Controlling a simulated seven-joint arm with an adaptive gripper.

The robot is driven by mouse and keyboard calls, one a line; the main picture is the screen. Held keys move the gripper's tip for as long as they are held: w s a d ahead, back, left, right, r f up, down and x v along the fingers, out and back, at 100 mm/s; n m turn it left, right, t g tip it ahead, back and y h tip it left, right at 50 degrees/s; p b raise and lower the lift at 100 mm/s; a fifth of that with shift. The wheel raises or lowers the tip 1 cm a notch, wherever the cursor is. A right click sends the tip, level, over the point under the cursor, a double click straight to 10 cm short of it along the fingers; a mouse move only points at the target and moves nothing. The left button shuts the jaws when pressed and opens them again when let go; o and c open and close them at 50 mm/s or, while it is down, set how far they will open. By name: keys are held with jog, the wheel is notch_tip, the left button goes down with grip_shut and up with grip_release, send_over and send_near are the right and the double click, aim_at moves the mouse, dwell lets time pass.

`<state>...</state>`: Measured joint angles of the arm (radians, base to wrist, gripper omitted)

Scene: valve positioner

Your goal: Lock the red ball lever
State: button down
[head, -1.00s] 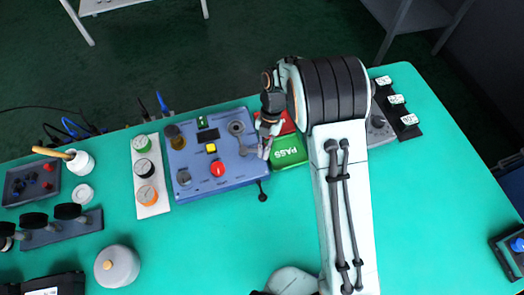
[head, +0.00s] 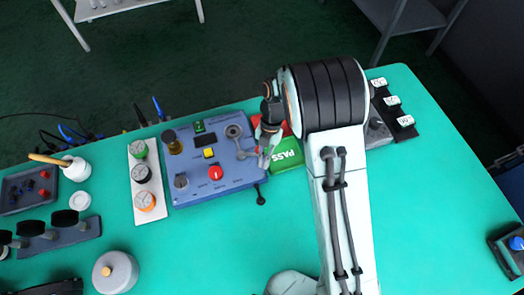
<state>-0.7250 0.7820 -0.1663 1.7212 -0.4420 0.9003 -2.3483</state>
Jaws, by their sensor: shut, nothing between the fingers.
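The blue positioner box (head: 218,190) sits left of centre in the head view. A red round part (head: 215,173) stands on its front half; from above I cannot tell whether it is the ball of a lever or a button. A small rod with a black ball end (head: 260,200) sticks out past the box's front right corner. My gripper (head: 264,160) is shut and empty at the box's right edge, right of the red part and apart from it. Whether its fingertips touch the box or a grey part there cannot be told.
On the box are a yellow button (head: 208,152), a black knob (head: 181,181) and a grey round fitting (head: 234,131). A green PASS block (head: 288,154) lies just right of my gripper. A white strip with capped jars (head: 151,215) stands left. The green table (head: 210,245) in front is clear.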

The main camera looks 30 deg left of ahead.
jog(key=shift+s+d, duration=0.7)
jog(key=shift+s, duration=0.2)
jog(key=a+v, duration=0.2)
jog(key=v, duration=0.8)
jog(key=shift+s, duration=0.3)
